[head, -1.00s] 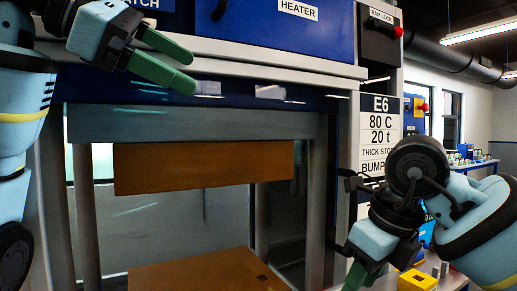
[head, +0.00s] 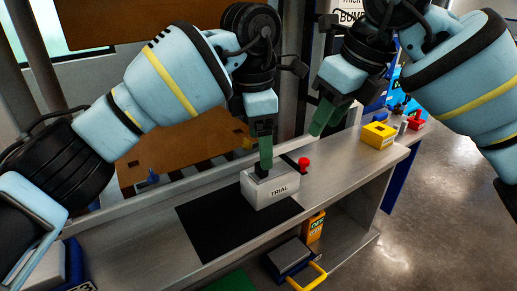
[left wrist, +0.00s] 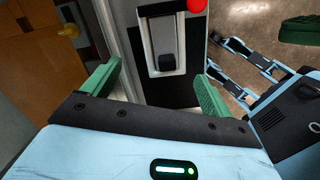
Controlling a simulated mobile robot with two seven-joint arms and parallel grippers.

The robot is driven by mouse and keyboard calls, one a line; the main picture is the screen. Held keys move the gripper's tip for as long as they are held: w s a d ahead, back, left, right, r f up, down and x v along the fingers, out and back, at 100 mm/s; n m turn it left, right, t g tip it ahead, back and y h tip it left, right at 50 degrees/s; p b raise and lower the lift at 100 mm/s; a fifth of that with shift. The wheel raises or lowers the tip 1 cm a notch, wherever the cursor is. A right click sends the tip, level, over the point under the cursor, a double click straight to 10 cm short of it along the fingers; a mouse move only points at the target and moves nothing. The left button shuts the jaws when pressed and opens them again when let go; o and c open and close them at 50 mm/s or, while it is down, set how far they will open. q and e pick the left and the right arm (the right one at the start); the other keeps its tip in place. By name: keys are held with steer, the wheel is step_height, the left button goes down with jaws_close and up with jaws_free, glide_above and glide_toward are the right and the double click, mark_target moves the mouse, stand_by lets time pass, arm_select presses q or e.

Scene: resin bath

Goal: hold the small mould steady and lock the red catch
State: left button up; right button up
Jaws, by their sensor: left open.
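The small mould (head: 270,190), a pale grey block marked TRIAL, stands on a black mat (head: 220,232) on the metal bench. A red catch knob (head: 303,163) on a dark arm sticks out at its right side; it also shows at the top of the left wrist view (left wrist: 196,4). My left gripper (head: 265,160) points down just over the mould. In the left wrist view its open fingers (left wrist: 157,85) lie either side of the mould's top, with no clear contact. My right gripper (head: 324,118) hangs above and right of the knob, apart from it; its finger gap is unclear.
A yellow block (head: 378,134) and small red and blue items stand on the bench further right. The press with brown platens (head: 190,90) rises behind. A lower shelf holds an orange box (head: 313,227) and a yellow-handled item (head: 308,278).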

mark_target(259, 175)
arm_select(q)
steer(key=n, duration=0.1)
steer(key=f+n, duration=0.1)
steer(key=shift+s+d+f+n, duration=0.1)
steer(key=shift+s+f+n, duration=0.15)
steer(key=shift+s+n, duration=0.1)
steer(key=shift+s+f+n+g+y, duration=0.15)
steer(key=shift+f+n+g+y, duration=0.2)
steer(key=shift+f+n, duration=0.35)
steer(key=shift+f, duration=3.8)
steer(key=shift+c, duration=0.2)
steer(key=c, duration=1.4)
